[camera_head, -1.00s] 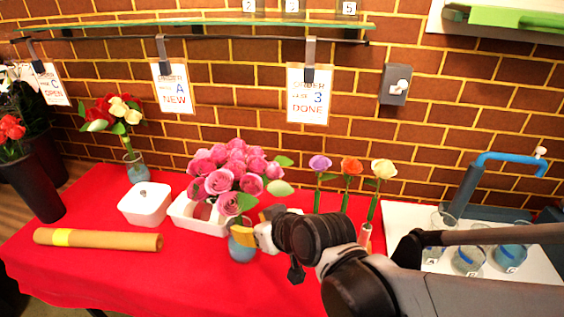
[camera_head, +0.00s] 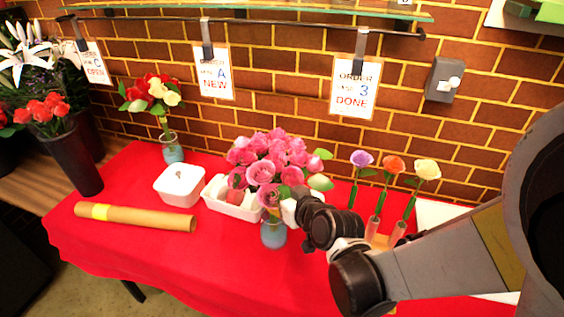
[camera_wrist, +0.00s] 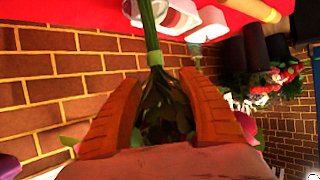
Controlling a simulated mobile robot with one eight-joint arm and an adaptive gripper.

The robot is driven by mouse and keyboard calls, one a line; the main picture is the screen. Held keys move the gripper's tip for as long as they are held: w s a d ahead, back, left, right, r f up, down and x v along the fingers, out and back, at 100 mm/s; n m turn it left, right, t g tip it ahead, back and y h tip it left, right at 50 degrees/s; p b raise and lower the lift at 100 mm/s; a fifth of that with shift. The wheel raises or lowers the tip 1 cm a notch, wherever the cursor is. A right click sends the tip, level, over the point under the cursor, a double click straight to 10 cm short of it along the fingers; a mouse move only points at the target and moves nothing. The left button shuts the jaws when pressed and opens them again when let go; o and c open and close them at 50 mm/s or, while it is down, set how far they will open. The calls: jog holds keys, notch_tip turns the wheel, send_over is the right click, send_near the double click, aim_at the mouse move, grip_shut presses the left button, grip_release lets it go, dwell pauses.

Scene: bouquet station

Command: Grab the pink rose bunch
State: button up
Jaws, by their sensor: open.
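The pink rose bunch (camera_head: 268,165) stands upright in a blue-grey glass vase (camera_head: 274,233) on the red table. My gripper (camera_wrist: 162,82) is at the right side of the bunch in the head view, just above the vase. In the wrist view its two orange fingers are spread, with the green stems (camera_wrist: 149,35) and dark leaves between them. I cannot tell whether the fingers touch the stems. In the head view my wrist hides the fingertips.
Single purple, orange and cream flowers (camera_head: 394,164) stand close on the right. A paper roll (camera_head: 137,216) lies at the left front.

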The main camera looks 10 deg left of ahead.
aim_at(275, 188)
jog(key=b+x, duration=0.1)
jog(key=x, duration=0.3)
jog(key=shift+w+f, duration=0.15)
jog(key=shift+w, duration=0.15)
jog(key=shift+d, duration=0.15)
jog(key=shift+c, duration=0.5)
grip_shut()
jog(key=shift+s, duration=0.1)
